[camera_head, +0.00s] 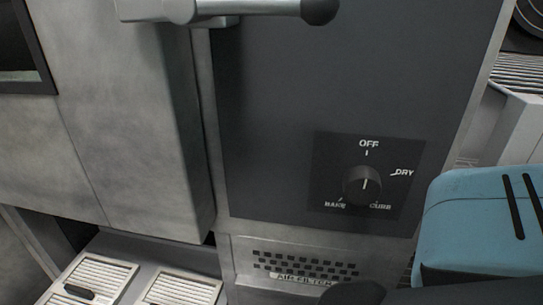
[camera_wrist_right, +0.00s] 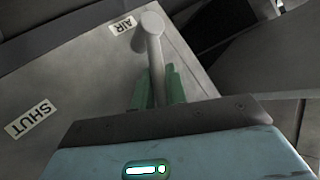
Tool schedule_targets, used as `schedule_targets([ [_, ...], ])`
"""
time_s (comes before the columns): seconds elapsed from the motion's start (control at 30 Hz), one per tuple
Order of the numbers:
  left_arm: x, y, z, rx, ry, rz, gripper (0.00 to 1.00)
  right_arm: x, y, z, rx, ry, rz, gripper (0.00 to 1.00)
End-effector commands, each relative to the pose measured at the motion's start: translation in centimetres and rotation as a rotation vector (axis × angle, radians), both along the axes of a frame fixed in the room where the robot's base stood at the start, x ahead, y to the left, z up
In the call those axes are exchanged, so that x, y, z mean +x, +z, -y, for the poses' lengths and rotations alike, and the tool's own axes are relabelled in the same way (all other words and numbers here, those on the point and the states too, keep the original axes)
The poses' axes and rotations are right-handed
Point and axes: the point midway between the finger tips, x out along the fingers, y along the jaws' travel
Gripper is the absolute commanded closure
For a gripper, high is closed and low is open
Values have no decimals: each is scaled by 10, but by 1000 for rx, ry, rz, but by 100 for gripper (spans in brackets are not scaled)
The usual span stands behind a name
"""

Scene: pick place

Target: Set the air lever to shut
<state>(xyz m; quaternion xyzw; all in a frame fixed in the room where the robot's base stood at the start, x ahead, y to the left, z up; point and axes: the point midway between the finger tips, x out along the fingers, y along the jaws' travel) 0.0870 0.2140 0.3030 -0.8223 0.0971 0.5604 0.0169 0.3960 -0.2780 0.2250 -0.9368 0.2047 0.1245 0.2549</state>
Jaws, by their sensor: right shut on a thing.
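In the right wrist view a pale grey lever (camera_wrist_right: 152,45) with a rounded end stands up from a light grey plate. An "AIR" label (camera_wrist_right: 123,25) is just left of its end. A "SHUT" label (camera_wrist_right: 31,118) is farther off at the lower left. My right gripper (camera_wrist_right: 157,82) has its green fingers on either side of the lever's shaft and is shut on it. The lever's base is hidden behind the gripper. The lever cannot be made out in the head view. My left gripper is not in view.
The head view shows a dark panel with a rotary knob (camera_head: 362,185) marked OFF, DRY, BAKE and CURE. A bar handle (camera_head: 260,8) with a black end sticks out at the top. A slotted air filter grille (camera_head: 305,267) is below. Pale louvred panels (camera_head: 180,290) lie at lower left.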

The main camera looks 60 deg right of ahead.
Motion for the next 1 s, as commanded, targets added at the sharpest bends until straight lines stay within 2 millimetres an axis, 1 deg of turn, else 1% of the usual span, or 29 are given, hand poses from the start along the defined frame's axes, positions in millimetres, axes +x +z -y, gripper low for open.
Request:
schedule_targets([
  [0.27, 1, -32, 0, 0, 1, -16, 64, -7, -11, 2, 44, 3, 106, 100],
  [0.4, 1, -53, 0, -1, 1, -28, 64, -11, -15, 4, 81, 3, 195, 100],
  [0.5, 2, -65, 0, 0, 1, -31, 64, -13, -17, 5, 109, 2, 263, 100],
  [0.6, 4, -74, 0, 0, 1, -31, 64, -15, -19, 6, 136, 4, 328, 100],
  [0.8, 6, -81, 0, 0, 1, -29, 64, -19, -23, 8, 182, 2, 440, 100],
  [1.0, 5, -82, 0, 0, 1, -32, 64, -22, -26, 9, 214, 2, 517, 100],
])
